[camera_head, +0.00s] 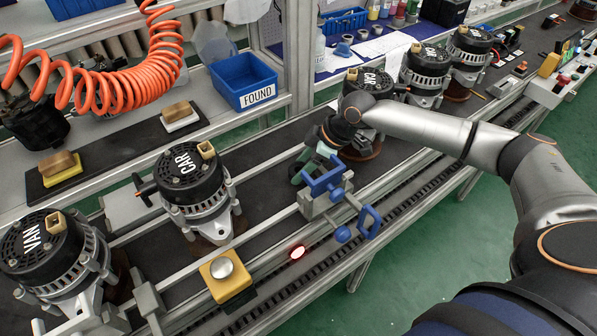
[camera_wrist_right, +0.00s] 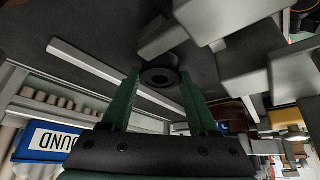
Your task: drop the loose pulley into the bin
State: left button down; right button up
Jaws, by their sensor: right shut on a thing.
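The loose pulley (camera_wrist_right: 158,77) is a small black ring with a hole, seen in the right wrist view between the tips of my green fingers. My right gripper (camera_head: 308,168) is shut on it, over the dark conveyor beside the blue clamp. In the head view the pulley is hard to tell apart from the dark gripper and belt. A blue bin marked FOUND (camera_head: 243,88) stands on the shelf behind the conveyor, up and left of the gripper. It also shows at the left of the right wrist view (camera_wrist_right: 30,150). My left gripper is not in view.
A blue vise-like clamp (camera_head: 325,190) stands on the front rail, close to my right gripper. A CAR alternator (camera_head: 190,185) and a VAN alternator (camera_head: 50,250) stand to the left; several more stand at the right. An orange coiled hose (camera_head: 120,90) hangs left of the bin.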

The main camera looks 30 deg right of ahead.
grip_shut()
jog(key=shift+r, duration=0.1)
